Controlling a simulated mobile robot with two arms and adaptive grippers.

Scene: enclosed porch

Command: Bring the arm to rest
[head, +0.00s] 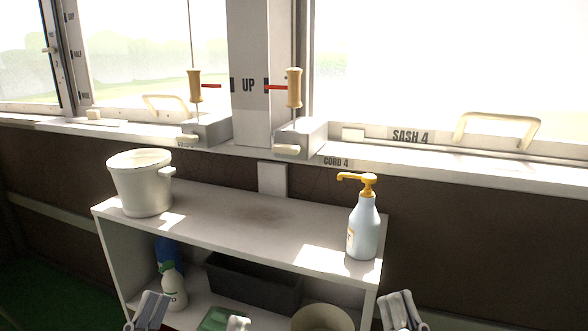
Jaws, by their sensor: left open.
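My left gripper (194,318) is at the bottom edge of the head view, in front of the shelf unit. It is open and shows nothing between its grey fingers. My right gripper (403,311) is at the bottom edge to the right, near the shelf unit's right end. Only a small grey part of it shows, so its jaws cannot be judged. The arms themselves are outside the picture.
A white shelf unit (235,219) bears a white bucket (140,190) and a pump bottle (363,231). Its lower shelf holds bottles, a dark bin (252,287) and a round container (322,318). Wooden-handled levers (294,88) stand at the window sill.

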